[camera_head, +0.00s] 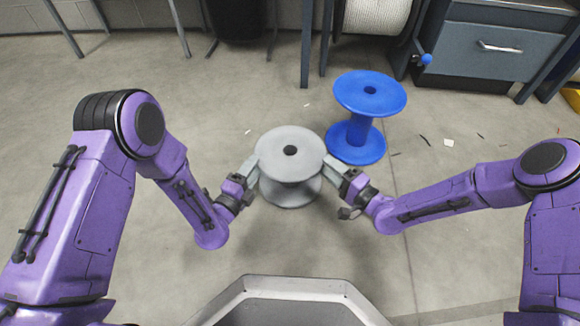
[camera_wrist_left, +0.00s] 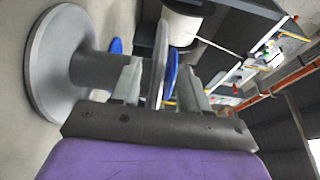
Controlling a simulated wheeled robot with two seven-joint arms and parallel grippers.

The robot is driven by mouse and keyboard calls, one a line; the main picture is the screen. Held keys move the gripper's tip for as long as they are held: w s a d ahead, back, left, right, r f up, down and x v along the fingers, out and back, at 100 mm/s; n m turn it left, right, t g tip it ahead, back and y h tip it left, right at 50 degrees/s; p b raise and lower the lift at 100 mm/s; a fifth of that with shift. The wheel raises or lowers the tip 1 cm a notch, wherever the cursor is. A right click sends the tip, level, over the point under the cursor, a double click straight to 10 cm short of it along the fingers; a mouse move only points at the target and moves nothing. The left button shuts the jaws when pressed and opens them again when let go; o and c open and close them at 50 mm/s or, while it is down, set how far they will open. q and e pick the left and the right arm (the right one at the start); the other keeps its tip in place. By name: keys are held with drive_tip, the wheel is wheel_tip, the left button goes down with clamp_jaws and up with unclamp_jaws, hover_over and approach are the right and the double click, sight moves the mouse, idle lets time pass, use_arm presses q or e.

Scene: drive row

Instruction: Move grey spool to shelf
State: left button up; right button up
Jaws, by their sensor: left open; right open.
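The grey spool (camera_head: 272,146) stands upright on the floor in front of me in the head view, its round top flange facing up. My left gripper (camera_head: 251,172) is at the spool's left side and my right gripper (camera_head: 338,170) is at its right side. In the left wrist view the left gripper's fingers (camera_wrist_left: 160,72) are open on either side of the rim of one flange of the grey spool (camera_wrist_left: 48,62). Contact there is not clear. The right gripper is open at the flange edge; its fingertips are partly hidden. I cannot tell which structure is the shelf.
A blue spool (camera_head: 358,137) stands upright close behind the grey one, to the right. Behind it are a white-wound reel (camera_head: 376,16) and a dark cabinet (camera_head: 490,52) with a drawer. A grey tray-like edge (camera_head: 290,284) is in the foreground. Small scraps lie on the floor.

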sight(303, 147)
use_arm(q)
drive_tip(key=x, duration=0.6)
use_arm(e)
drive_tip(key=x, duration=0.6)
use_arm(q)
clamp_jaws()
use_arm(e)
clamp_jaws()
